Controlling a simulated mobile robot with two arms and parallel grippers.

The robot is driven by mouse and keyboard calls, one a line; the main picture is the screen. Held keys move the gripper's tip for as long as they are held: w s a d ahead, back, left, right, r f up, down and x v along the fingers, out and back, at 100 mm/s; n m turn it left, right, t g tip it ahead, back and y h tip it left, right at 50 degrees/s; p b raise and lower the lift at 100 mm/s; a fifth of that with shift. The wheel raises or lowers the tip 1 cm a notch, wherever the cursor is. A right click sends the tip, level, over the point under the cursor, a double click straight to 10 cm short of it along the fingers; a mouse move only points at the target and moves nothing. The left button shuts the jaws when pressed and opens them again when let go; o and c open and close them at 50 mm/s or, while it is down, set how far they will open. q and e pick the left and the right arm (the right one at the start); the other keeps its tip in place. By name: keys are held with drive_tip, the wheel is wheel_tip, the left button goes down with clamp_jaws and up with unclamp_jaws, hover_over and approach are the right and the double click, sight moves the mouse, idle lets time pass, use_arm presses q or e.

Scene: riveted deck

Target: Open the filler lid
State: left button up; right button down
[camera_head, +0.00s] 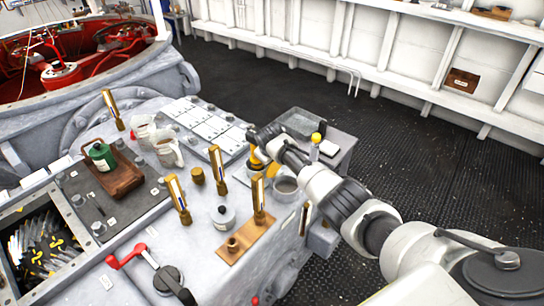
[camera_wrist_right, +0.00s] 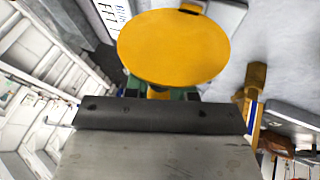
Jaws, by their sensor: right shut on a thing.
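The filler lid (camera_wrist_right: 175,46) is a round yellow disc and fills the upper middle of the right wrist view. In the head view the yellow lid (camera_head: 256,162) shows only partly, behind the end of my right arm. My right gripper (camera_wrist_right: 160,94) is at the lid's near edge, shut on a small yellow tab there. In the head view the right gripper (camera_head: 256,143) reaches in from the right over the deck's right edge. The lid's exact tilt and the filler opening are hidden. My left gripper is not in view.
Brass-topped upright levers (camera_head: 216,166) stand left of the lid. A grey cup-like fitting (camera_head: 286,187) sits close to its right. A small grey side table (camera_head: 340,143) stands behind. The dark floor (camera_head: 440,160) is mostly clear.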

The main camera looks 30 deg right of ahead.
drive_tip(key=shift+w+a+r, duration=0.1)
drive_tip(key=shift+w+a, duration=0.05)
drive_tip(key=shift+a, duration=0.05)
drive_tip(key=c, duration=1.2)
unclamp_jaws()
drive_tip(key=shift+o, duration=1.2)
drive_tip(key=shift+w+f, duration=0.2)
drive_tip(key=shift+f, duration=0.05)
drive_tip(key=shift+s, duration=0.1)
drive_tip(key=shift+s+r, duration=0.1)
drive_tip(key=shift+r, duration=0.05)
drive_tip(key=shift+s+r+p, duration=0.2)
drive_tip(key=shift+r+p, duration=0.1)
drive_tip(key=shift+r, duration=0.2)
drive_tip(key=v, duration=0.9)
drive_tip(key=shift+a+r+p, duration=0.15)
drive_tip(key=shift+r+p, duration=0.05)
drive_tip(key=shift+p, duration=0.2)
